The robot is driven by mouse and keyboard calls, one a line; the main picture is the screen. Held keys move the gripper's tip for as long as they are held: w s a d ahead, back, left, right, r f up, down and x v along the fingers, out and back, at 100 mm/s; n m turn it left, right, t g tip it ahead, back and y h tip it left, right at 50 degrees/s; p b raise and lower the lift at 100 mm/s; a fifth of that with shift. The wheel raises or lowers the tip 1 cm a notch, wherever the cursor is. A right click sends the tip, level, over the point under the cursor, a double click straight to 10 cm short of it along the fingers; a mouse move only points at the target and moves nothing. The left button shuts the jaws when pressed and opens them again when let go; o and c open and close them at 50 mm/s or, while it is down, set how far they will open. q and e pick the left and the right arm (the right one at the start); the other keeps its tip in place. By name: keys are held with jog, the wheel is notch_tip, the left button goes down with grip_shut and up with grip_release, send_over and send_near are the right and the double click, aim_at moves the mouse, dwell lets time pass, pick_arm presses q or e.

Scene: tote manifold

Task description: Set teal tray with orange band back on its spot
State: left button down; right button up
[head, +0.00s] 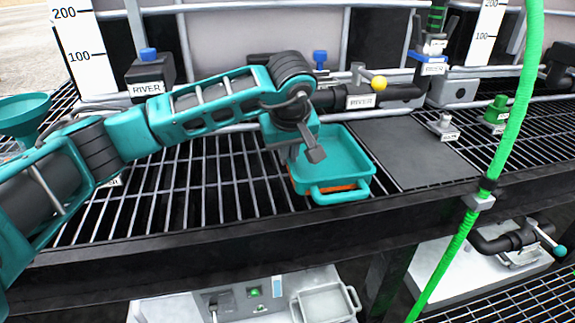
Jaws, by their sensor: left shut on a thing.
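The teal tray (343,158) with an orange band below its rim sits on or just above the metal grating, near the middle of the upper shelf. A teal handle sticks out at its front edge. My left arm comes in from the left, and my left gripper (305,152) is shut on the tray's left side. The fingertips are partly hidden by the gripper body. I cannot tell whether the tray's bottom touches the grating. A dark grey flat plate (410,150) lies bare just right of the tray. My right gripper is not in view.
Pipes with a yellow knob (379,83) and RIVER labels stand behind the tray. A green hose (500,150) hangs down at the right. A teal funnel (22,112) is at the far left. A grey tray (326,303) shows on the level below.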

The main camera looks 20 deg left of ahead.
aim_at(288, 168)
pick_arm(q)
notch_tip(288, 168, down, 3)
jog(key=shift+w+b, duration=0.1)
jog(key=shift+b, duration=0.35)
jog(key=shift+w+a, duration=0.1)
jog(key=c, duration=1.2)
grip_release()
jog(key=shift+c, duration=0.2)
